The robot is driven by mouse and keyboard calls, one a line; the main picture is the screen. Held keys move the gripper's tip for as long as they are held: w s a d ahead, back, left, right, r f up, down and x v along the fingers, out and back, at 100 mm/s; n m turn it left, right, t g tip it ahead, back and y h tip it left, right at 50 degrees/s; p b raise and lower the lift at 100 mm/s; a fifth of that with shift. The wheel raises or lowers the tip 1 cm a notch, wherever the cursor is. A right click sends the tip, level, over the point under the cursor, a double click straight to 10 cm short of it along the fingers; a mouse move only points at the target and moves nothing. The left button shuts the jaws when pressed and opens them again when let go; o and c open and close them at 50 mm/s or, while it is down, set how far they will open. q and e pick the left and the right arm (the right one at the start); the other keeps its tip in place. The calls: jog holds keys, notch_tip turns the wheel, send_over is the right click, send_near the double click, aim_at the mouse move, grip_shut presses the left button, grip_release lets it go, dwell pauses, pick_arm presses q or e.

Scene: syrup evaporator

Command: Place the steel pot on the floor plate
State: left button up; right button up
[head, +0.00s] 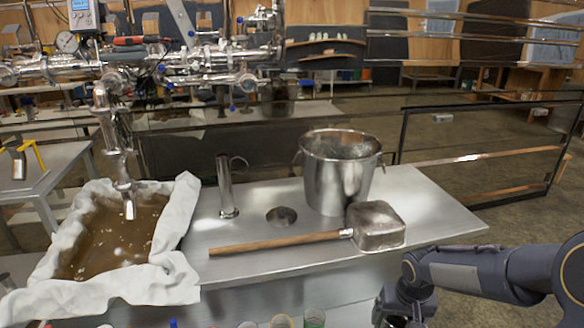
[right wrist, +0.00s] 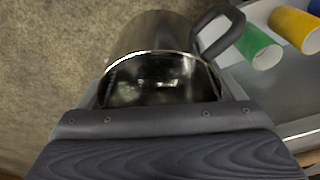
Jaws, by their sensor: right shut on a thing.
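A steel pot (right wrist: 160,85) shows in the right wrist view, with a shiny rim, a dark inside and a black loop handle (right wrist: 222,32) at its upper right. My right gripper (right wrist: 160,122) is shut on the pot at its near side. The exact grip point is hidden behind the dark jaws. In the head view the right gripper (head: 400,312) is low at the bottom right, beyond the front edge of the counter, and the pot is out of sight. I cannot make out a floor plate in either view. My left gripper is not in view.
Bare floor (right wrist: 50,60) lies left of the pot in the wrist view. A metal shelf (right wrist: 285,85) with green (right wrist: 260,50) and yellow (right wrist: 295,27) cups is close on the right. The counter (head: 440,222) holds a steel bucket (head: 335,180) and a wooden-handled scoop (head: 375,225).

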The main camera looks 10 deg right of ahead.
jog(key=w+a+r+n, duration=0.2)
jog(key=a, duration=0.4)
jog(key=w+a+r+n, duration=0.1)
jog(key=w+a, duration=0.2)
jog(key=a, duration=0.3)
notch_tip(320, 180, up, 9)
jog(key=s+p, duration=0.2)
jog(key=p, duration=1.6)
jog(key=shift+s+d, duration=0.15)
jog(key=shift+s, duration=0.1)
